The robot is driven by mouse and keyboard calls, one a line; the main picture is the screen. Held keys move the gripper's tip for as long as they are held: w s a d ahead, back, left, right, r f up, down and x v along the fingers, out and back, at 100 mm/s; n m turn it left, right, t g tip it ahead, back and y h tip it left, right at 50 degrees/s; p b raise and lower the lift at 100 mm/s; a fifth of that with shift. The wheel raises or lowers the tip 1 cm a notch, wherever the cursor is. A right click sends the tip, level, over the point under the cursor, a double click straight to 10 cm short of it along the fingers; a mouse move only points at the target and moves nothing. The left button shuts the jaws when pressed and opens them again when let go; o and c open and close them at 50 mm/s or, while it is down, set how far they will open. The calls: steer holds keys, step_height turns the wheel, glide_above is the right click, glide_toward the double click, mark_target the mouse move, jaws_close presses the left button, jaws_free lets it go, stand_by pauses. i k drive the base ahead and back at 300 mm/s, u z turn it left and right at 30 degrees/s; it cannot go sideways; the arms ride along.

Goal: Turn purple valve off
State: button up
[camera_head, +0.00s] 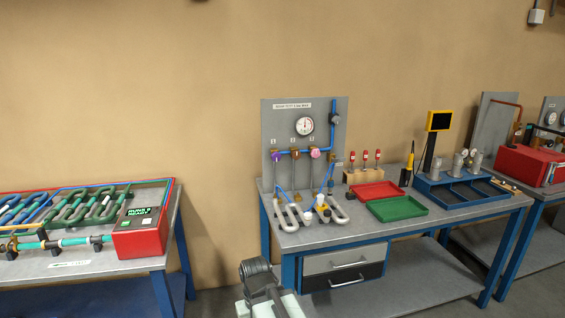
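The purple valve (275,156) is a small round knob on the grey upright panel (277,118), the leftmost of three knobs in a row below a round gauge (305,126). A brown-orange knob (295,154) and a pink knob (314,153) sit to its right. The handle's turn position is too small to tell. Dark and pale parts of my arm show at the bottom centre, well below and in front of the panel and apart from the valve. I cannot make out my gripper's fingertips there.
The panel stands on a blue-legged workbench (300,236) with pale coils (288,216) in front of it. A red tray (375,190) and a green tray (397,208) lie to the right. Another bench with green coils (92,207) stands left. Floor shows between the benches.

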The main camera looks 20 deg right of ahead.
mark_target(275, 157)
steer(key=u, duration=0.5)
steer(key=i, duration=0.9)
